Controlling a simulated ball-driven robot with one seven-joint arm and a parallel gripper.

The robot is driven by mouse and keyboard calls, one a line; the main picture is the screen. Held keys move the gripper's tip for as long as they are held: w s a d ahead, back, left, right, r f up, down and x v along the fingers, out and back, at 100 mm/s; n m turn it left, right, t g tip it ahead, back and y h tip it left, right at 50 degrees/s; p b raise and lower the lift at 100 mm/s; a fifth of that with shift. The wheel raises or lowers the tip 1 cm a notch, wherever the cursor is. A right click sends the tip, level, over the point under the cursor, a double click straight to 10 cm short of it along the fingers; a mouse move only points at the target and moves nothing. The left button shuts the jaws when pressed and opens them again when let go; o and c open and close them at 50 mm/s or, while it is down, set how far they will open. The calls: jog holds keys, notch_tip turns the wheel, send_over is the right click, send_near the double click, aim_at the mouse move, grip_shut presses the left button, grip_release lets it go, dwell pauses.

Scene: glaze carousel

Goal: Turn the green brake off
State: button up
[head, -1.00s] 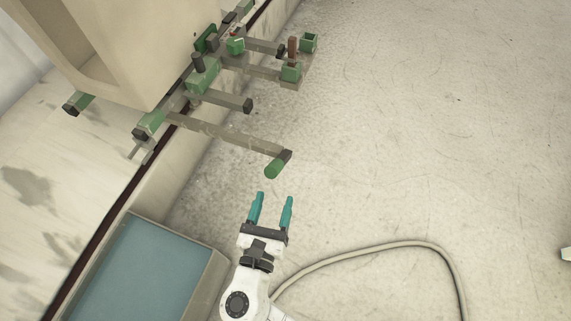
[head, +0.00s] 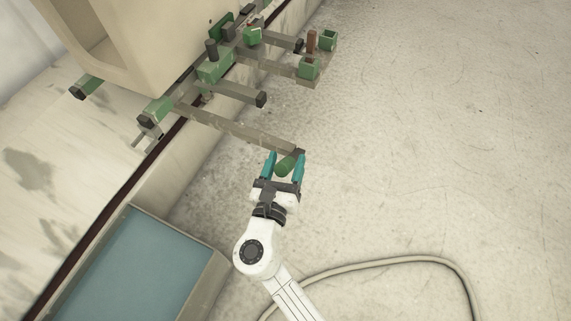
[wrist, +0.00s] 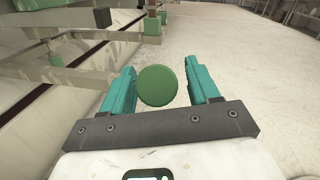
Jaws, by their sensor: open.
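A long grey bar (head: 235,129) reaches out from the machine and ends in a green cylindrical grip (head: 286,166). In the wrist view the round end face of the green grip (wrist: 157,86) sits between the two teal fingers. My gripper (head: 284,166) is open, with a finger on each side of the green grip. Which part is the brake I cannot tell for certain; other green parts sit on the machine, such as a green block (head: 216,66) with a dark knob.
A shorter grey bar with a dark end (head: 261,98) juts out above the long bar. A blue-topped box (head: 137,269) is at lower left. A hose (head: 390,264) lies on the floor, clear at right.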

grip_shut()
dwell(0.7)
